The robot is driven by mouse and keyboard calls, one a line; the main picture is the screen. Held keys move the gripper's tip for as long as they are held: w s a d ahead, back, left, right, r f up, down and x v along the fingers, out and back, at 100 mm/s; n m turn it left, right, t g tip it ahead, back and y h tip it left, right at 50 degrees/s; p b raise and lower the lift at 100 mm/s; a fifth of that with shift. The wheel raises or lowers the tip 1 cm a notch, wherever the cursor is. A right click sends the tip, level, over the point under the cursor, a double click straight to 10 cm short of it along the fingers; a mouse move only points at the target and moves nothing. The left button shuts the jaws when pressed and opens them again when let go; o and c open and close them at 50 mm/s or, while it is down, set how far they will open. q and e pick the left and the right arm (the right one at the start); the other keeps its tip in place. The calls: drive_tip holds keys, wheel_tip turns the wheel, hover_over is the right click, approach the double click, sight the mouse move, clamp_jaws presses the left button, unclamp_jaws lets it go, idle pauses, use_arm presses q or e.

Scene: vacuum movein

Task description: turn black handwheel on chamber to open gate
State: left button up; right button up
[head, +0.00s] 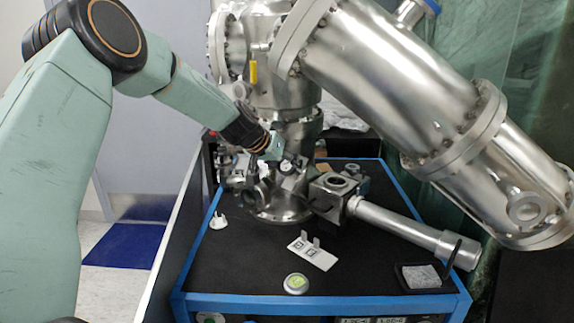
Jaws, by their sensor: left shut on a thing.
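The steel vacuum chamber (287,93) stands upright on the black-topped bench. My left arm reaches in from the left, and my left gripper (279,157) is at the front of the chamber's lower part. Its jaws are shut on a small dark part there, which looks like the black handwheel (298,161). The gripper covers most of it, so its rim and turn angle cannot be told. A small round white-faced part (287,167) shows just below the jaws. No gate shows clearly. My right gripper is not in view.
A large slanted steel cylinder (415,85) hangs over the right side. A steel valve tube (400,226) runs right from the chamber base. A white bracket (313,253), a round green-topped puck (296,283) and a black tray (424,276) lie on the bench (240,265). The bench's front left is clear.

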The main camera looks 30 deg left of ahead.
use_arm(q)
drive_tip(key=n+p, duration=0.1)
drive_tip(key=n, duration=0.4)
drive_tip(key=shift+a+n+p, duration=0.1)
drive_tip(key=shift+n+p, duration=0.2)
drive_tip(key=shift+p, duration=0.1)
drive_tip(key=n+p, duration=0.1)
drive_tip(key=n, duration=0.3)
drive_tip(key=shift+n, duration=0.4)
drive_tip(key=shift+p, duration=0.3)
drive_tip(key=o, duration=1.2)
drive_tip(key=shift+f, duration=0.1)
drive_tip(key=shift+c, duration=0.2)
drive_tip(key=shift+s, duration=0.1)
drive_tip(key=v, duration=1.2)
